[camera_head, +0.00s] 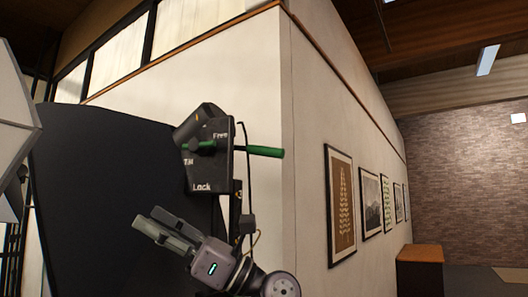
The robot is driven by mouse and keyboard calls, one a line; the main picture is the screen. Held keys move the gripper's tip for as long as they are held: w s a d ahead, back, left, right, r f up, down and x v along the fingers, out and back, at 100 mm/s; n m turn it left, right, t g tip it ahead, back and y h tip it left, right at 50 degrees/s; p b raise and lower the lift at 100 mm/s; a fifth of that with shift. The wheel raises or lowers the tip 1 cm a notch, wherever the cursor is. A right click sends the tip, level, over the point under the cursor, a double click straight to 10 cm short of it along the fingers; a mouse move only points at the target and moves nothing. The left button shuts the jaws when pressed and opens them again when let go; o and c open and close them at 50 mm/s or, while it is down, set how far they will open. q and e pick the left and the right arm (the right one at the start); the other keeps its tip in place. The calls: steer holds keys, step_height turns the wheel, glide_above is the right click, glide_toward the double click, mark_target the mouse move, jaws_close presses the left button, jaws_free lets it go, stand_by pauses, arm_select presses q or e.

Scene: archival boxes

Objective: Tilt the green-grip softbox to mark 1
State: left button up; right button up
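A dark control head (209,157) with the white words "Free", "Tilt" and "Lock" stands on a stand at the middle of the head view. A green grip (264,151) sticks out to its right, and a short green piece shows on its left face. A large dark panel (110,190), which looks like the softbox's back, fills the space left of it. My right gripper (146,217) is below and left of the control head, apart from the green grip. Its fingers point up-left with a gap between them, holding nothing visible. No mark 1 is readable. My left gripper is not in view.
A pale faceted shape (14,120) is cut off at the left edge. A cable (249,180) hangs beside the stand. A white wall (340,110) with several framed pictures runs back on the right. A wooden-topped box (420,268) stands by it, near open floor.

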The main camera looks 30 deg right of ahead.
steer(key=s+d+r+n+h, duration=0.2)
steer(key=d+r+n+h, duration=0.15)
steer(key=r, duration=0.25)
steer(key=m+t+h, duration=0.3)
steer(key=t+h, duration=0.3)
steer(key=h, duration=0.7)
glide_toward(268, 149)
steer(key=p+x, duration=0.5)
steer(key=x, duration=0.5)
steer(key=shift+w+d+p, duration=0.15)
steer(key=shift+w+p, duration=0.05)
steer(key=shift+p, duration=0.15)
steer(key=shift+w, duration=0.6)
steer(key=shift+f, duration=0.1)
steer(key=shift+c, duration=0.4)
jaws_close()
